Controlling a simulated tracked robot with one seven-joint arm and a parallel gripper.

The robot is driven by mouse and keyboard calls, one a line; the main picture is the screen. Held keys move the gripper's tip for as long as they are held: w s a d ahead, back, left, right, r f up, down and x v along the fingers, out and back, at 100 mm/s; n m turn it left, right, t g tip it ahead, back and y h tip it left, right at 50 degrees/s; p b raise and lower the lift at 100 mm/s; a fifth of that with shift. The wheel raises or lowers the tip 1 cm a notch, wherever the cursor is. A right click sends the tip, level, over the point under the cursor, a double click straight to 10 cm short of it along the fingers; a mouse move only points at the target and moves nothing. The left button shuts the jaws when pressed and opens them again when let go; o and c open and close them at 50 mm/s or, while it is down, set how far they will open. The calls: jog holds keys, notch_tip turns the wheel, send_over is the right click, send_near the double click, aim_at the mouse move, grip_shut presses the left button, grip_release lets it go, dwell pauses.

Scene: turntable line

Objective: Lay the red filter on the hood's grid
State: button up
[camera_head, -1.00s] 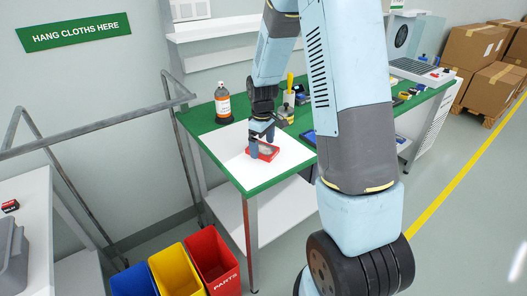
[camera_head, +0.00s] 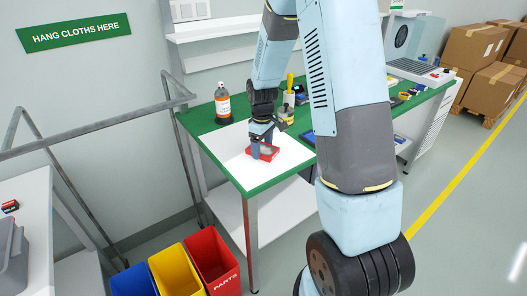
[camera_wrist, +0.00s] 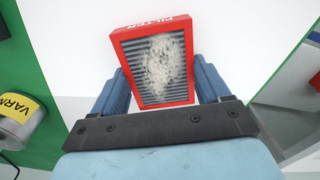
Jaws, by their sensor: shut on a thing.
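The red filter (camera_head: 275,152) is on the white top of the near end of the green-edged workbench (camera_head: 245,187). In the wrist view the filter (camera_wrist: 120,52) is a red frame with grey pleats and a pale dusty patch, with lettering on its far edge. My gripper (camera_head: 263,147) reaches down to it, a blue finger on each side. In the wrist view my gripper (camera_wrist: 162,85) is shut on the filter's sides. I cannot tell whether the filter touches the top. A pale box with a round fan (camera_head: 403,35) at the far end may be the hood; no grid is clear.
A can (camera_wrist: 15,125) with a yellow label shows at left in the wrist view. Small tools lie farther along the bench. Blue, yellow and red bins (camera_head: 212,262) stand in front. Cardboard boxes (camera_head: 475,45) are at back right.

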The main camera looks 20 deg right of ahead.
aim_at(263, 150)
jog(key=shift+s+d+r, duration=0.1)
jog(key=shift+s+r, duration=0.05)
jog(key=shift+r, duration=0.85)
jog(key=shift+s+r, duration=0.15)
jog(key=shift+r, duration=0.85)
jog(key=s+d+r, duration=0.3)
jog(key=s+r, duration=0.6)
jog(key=s, duration=0.4)
jog(key=shift+d, duration=0.15)
